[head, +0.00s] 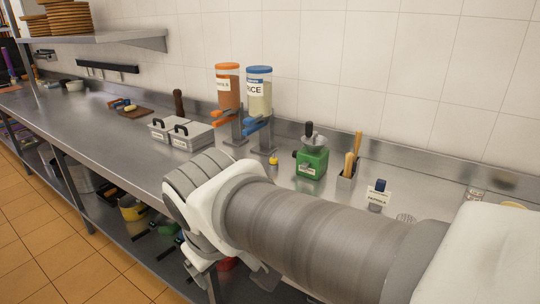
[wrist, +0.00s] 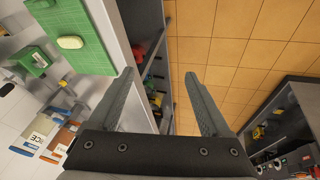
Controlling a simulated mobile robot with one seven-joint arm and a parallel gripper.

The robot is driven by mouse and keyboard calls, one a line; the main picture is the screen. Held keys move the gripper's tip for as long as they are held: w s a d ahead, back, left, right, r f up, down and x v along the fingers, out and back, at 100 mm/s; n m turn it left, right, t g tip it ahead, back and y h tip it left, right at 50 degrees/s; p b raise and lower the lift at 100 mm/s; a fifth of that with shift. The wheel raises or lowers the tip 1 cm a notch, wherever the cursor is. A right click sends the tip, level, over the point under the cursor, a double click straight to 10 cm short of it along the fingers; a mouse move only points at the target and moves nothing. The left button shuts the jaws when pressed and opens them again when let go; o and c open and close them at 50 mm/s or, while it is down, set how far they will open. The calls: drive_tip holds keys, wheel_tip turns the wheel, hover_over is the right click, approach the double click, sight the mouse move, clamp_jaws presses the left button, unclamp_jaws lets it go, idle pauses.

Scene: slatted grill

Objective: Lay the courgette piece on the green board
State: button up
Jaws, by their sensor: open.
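The green board (wrist: 92,22) is at the upper left of the wrist view, flat on the steel counter. A pale, rounded piece (wrist: 70,42), which looks like the courgette piece, lies on the board near its lower left edge. My gripper (wrist: 159,74) is open and empty. Its fingers are apart from the piece and the board, to their right in the wrist view, over the counter edge and the floor. In the head view I make out neither board nor piece; my arm covers part of the counter.
A green grinder (head: 311,162), a utensil holder (head: 346,182) and two dispensers (head: 228,88) stand at the back of the counter. Lidded grey containers (head: 190,134) are left of them. A lower shelf (head: 110,205) holds pots. The counter's front left is clear.

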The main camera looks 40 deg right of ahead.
drive_tip(key=a, duration=0.1)
drive_tip(key=a+r+t+y, duration=0.1)
drive_tip(key=a, duration=0.1)
drive_tip(key=a+r+m+y, duration=0.1)
drive_tip(key=shift+a+r+t, duration=0.1)
drive_tip(key=shift+a+t, duration=0.2)
drive_tip(key=shift+r+p, duration=0.85)
drive_tip(key=shift+r, duration=0.05)
drive_tip(key=c, duration=0.5)
drive_tip(key=shift+d, duration=0.2)
